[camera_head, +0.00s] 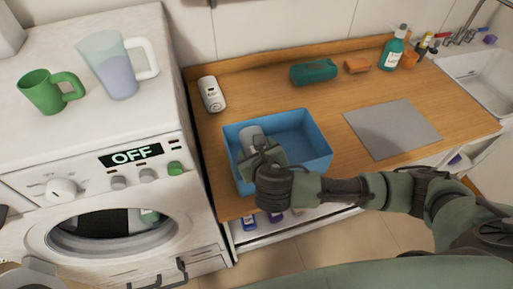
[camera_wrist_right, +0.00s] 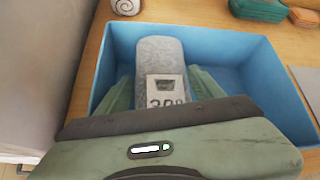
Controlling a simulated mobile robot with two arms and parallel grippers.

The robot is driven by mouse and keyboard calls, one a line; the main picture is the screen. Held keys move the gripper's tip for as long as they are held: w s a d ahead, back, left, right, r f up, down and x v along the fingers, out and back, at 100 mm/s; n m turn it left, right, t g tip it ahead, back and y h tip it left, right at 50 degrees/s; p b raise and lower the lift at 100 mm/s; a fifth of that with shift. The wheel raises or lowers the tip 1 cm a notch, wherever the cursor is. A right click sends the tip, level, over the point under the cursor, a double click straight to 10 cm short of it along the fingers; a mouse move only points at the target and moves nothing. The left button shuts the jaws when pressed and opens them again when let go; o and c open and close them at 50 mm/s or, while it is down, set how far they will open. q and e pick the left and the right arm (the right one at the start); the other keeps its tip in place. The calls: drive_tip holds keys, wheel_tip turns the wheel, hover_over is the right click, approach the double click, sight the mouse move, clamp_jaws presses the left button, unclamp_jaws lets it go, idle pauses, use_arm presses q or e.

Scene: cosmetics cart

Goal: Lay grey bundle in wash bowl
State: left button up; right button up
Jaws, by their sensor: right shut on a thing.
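The wash bowl (camera_head: 310,150) is a blue rectangular basin at the left part of the wooden counter; it fills much of the right wrist view (camera_wrist_right: 262,75). The grey bundle (camera_head: 252,137) is a rounded, elongated grey piece, and in the right wrist view (camera_wrist_right: 160,58) it lies between my green fingers. My right gripper (camera_head: 262,153) is shut on the bundle, within the outline of the bowl's left half. The fingers and palm hide the bundle's near end. I cannot tell whether the bundle touches the bowl's floor.
A white rolled item (camera_head: 211,94) stands behind the bowl's left side. A teal case (camera_head: 314,72), an orange block (camera_head: 357,65) and a pump bottle (camera_head: 393,48) are at the back. A grey mat (camera_head: 392,129) lies right of the bowl. The washing machine (camera_head: 110,150) is at left.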

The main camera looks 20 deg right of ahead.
drive_tip(key=shift+f, duration=0.1)
drive_tip(key=shift+s+f, duration=0.1)
drive_tip(key=shift+f, duration=0.35)
drive_tip(key=o, duration=1.3)
drive_tip(key=shift+s+f, duration=0.1)
drive_tip(key=o, duration=0.3)
drive_tip(key=shift+o, duration=0.2)
drive_tip(key=shift+f, duration=0.15)
drive_tip(key=shift+s, duration=0.1)
drive_tip(key=shift+r, duration=0.4)
drive_tip(key=v, duration=1.2)
drive_tip(key=shift+w+r+b, duration=0.25)
drive_tip(key=shift+r+b, duration=0.2)
